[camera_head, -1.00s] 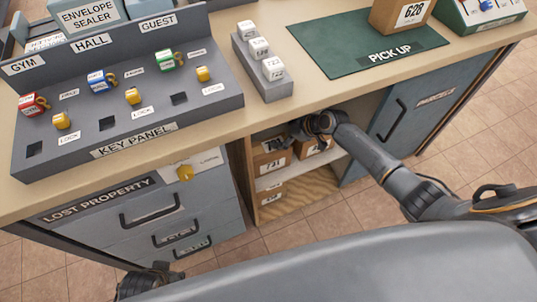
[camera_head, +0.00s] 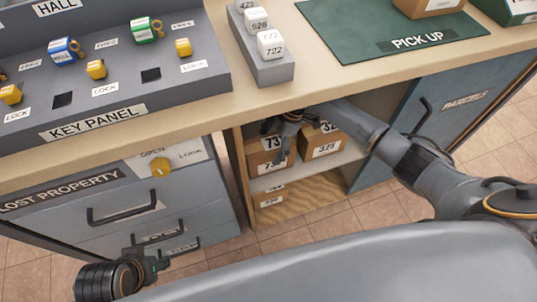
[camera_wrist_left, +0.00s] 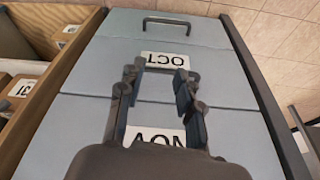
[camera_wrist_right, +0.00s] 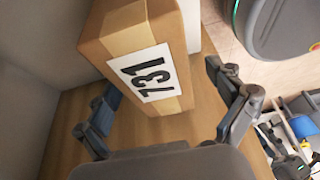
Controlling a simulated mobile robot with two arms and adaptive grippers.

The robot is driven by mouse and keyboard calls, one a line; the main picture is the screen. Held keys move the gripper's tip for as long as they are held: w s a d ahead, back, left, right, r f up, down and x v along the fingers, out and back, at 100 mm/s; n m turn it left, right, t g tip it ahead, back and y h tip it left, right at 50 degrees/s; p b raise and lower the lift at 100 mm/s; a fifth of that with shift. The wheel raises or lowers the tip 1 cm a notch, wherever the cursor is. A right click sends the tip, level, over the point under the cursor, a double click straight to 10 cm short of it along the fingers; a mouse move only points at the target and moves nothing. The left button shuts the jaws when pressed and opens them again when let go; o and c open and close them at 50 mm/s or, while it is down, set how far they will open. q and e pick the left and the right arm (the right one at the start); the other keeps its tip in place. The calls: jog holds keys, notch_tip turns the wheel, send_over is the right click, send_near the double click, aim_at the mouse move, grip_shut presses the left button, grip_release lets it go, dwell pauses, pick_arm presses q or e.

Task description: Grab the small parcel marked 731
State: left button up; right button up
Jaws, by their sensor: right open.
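The small parcel marked 731 (camera_head: 262,158) is a brown box on the upper shelf of the open cabinet, at its left side. In the right wrist view the 731 parcel (camera_wrist_right: 143,75) stands just ahead, its white label facing me. My right gripper (camera_head: 284,150) is inside the cabinet in front of this parcel and partly covers it. Its fingers (camera_wrist_right: 168,105) are spread, with the near edge of the parcel between or just beyond them; contact cannot be told. My left gripper (camera_wrist_left: 157,82) is open and empty in front of the drawers.
A parcel marked 329 (camera_head: 325,146) stands close to the right on the same shelf (camera_head: 300,177). The counter edge (camera_head: 330,98) overhangs the opening. The blue parcels door (camera_head: 440,110) stands to the right, the lost property drawers (camera_head: 185,205) to the left.

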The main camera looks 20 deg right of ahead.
jog(key=shift+b+x, duration=0.8)
jog(key=shift+x, duration=1.75)
jog(key=shift+w+f, duration=0.2)
jog(key=shift+f, duration=0.05)
jog(key=shift+c, duration=0.5)
jog(key=c, duration=1.6)
